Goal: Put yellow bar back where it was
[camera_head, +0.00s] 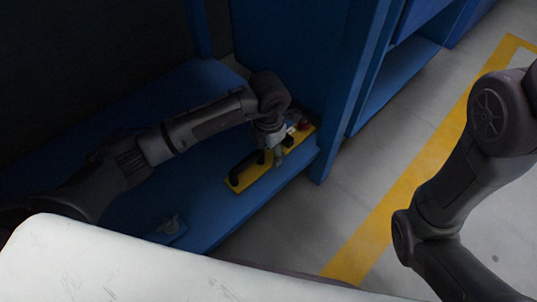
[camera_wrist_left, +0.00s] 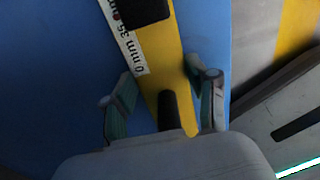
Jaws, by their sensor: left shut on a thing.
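The yellow bar (camera_head: 250,176) lies lengthwise along the blue shelf (camera_head: 222,222) near its front edge in the head view. It has a dark handle-like part on top. My left gripper (camera_head: 275,152) is over the bar, toward its far end, and hides part of it. In the left wrist view the yellow bar (camera_wrist_left: 188,78) runs between the two fingers of my left gripper (camera_wrist_left: 165,98), which is shut on it. A white scale strip with black print and a black block show on the bar. My right gripper is out of view.
A small grey-blue item (camera_head: 171,226) lies on the shelf at the near left. A blue upright panel (camera_head: 290,60) stands behind the bar. A pale rounded surface (camera_head: 120,265) fills the near left. Grey floor with a yellow line (camera_head: 395,195) lies to the right.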

